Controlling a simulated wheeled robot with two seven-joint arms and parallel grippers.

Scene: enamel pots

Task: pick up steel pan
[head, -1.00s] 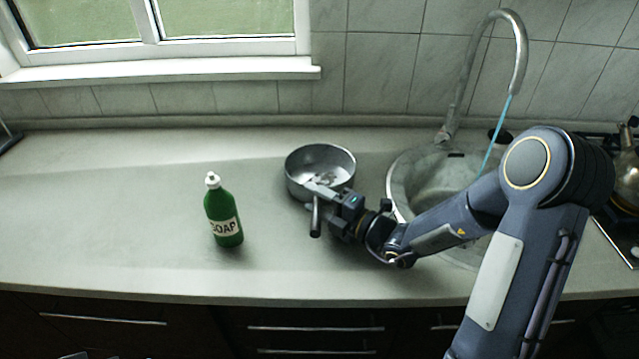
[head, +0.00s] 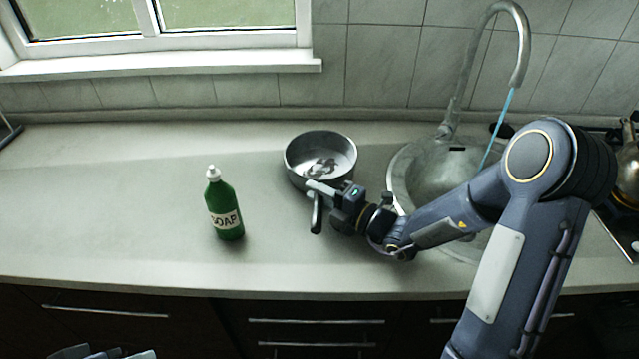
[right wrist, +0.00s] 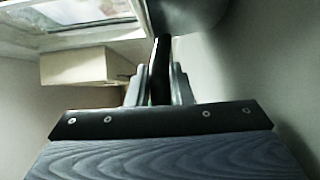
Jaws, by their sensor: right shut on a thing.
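The steel pan (head: 336,146) is round, grey and open-topped, with its handle (head: 316,215) pointing toward the front edge of the counter. My right gripper (head: 318,190) is shut on the handle close to the pan's wall. In the right wrist view the dark handle (right wrist: 160,70) runs between the two fingers, and part of the pan (right wrist: 188,14) shows at the top. The pan looks roughly level and seems slightly above the counter; its underside is hidden.
A green soap bottle (head: 224,205) stands upright to the left of the pan. A round sink (head: 425,175) with a tall tap (head: 520,55) is to the right. A metal kettle (head: 628,160) is at the far right. The counter's left side (head: 100,200) is clear.

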